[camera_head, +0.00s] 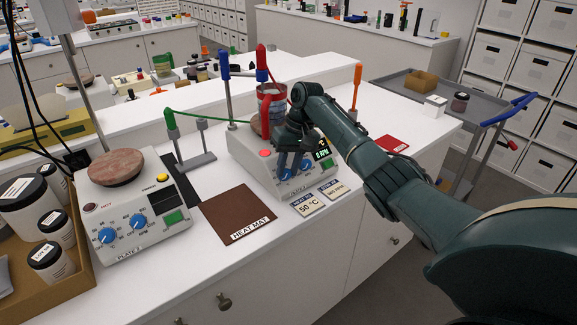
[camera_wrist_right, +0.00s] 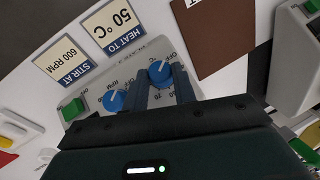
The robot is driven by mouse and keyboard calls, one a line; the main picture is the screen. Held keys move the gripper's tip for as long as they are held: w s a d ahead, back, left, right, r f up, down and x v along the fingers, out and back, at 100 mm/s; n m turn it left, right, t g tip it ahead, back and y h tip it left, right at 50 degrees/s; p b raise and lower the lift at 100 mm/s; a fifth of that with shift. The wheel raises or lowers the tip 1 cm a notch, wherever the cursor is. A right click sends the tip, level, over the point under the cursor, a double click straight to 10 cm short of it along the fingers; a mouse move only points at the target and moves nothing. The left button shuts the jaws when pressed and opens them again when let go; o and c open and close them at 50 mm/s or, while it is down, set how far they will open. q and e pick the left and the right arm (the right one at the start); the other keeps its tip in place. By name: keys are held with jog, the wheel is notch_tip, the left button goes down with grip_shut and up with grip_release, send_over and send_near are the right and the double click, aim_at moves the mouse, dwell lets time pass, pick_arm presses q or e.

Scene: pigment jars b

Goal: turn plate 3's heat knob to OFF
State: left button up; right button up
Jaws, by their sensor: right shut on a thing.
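A hotplate (camera_head: 240,150) stands mid-bench with a red-clamped glass beaker (camera_head: 271,103) on top; its name label is not readable. On its front are two blue knobs, the heat knob (camera_head: 285,173) on the left and the stir knob (camera_head: 306,167) on the right. My right gripper (camera_head: 294,150) reaches down over the panel. In the right wrist view, its two fingers (camera_wrist_right: 161,88) are on either side of the heat knob (camera_wrist_right: 159,71), shut on it. The stir knob (camera_wrist_right: 116,100) is beside them, free. The heat knob's exact setting is unclear. My left gripper is not in view.
Cards reading "HEAT TO 50 °C" (camera_head: 307,205) and "STIR AT 600 RPM" (camera_head: 333,190) lie in front. A brown heat mat (camera_head: 238,214) is left of them. Another hotplate (camera_head: 130,215) stands farther left, beside a box of jars (camera_head: 45,220). A grey cart (camera_head: 400,85) is at right.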

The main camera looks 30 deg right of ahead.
jog(key=shift+f, duration=0.1)
jog(key=o, duration=1)
pick_arm(q)
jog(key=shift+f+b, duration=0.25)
jog(key=shift+b, duration=0.45)
pick_arm(e)
jog(key=v, duration=1.3)
